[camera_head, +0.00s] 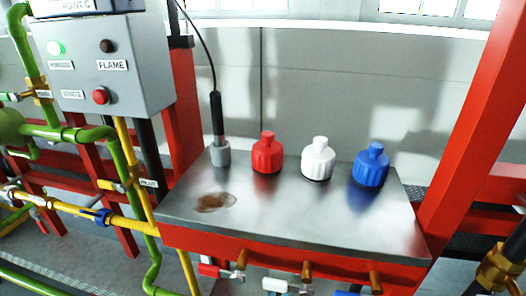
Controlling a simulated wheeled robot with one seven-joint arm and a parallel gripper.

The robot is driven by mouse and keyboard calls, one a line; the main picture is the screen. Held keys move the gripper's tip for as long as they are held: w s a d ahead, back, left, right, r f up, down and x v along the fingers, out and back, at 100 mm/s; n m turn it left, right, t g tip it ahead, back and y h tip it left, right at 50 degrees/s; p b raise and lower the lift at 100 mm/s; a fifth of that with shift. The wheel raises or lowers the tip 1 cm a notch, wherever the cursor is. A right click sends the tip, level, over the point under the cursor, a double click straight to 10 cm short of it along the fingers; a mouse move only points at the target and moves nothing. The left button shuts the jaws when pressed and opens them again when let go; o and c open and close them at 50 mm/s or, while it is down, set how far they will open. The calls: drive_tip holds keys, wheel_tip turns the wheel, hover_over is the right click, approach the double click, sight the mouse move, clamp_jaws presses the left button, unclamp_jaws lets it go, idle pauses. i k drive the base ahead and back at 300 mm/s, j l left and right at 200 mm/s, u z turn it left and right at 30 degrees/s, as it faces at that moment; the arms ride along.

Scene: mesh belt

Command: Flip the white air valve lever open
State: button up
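A white lever (275,285) shows at the bottom edge, below the front of a red-framed metal table. It sits between a red lever (212,269) on its left and a blue lever, partly cut off, on its right. Brass pipe stubs (307,271) stick out of the red front rail beside these levers. The white lever's lower part and the body of its valve are cut off or hard to make out, so its exact angle cannot be told. No label for air is readable. My gripper is not in view.
Red, white (318,160) and blue (371,166) capped bottles and a grey holder with a black rod stand on the metal top (270,215), which has a brown stain. A control box (105,60) and green and yellow pipes are left. A red post (475,120) rises right.

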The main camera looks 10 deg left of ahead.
sight(206, 259)
drive_tip(key=u, duration=0.9)
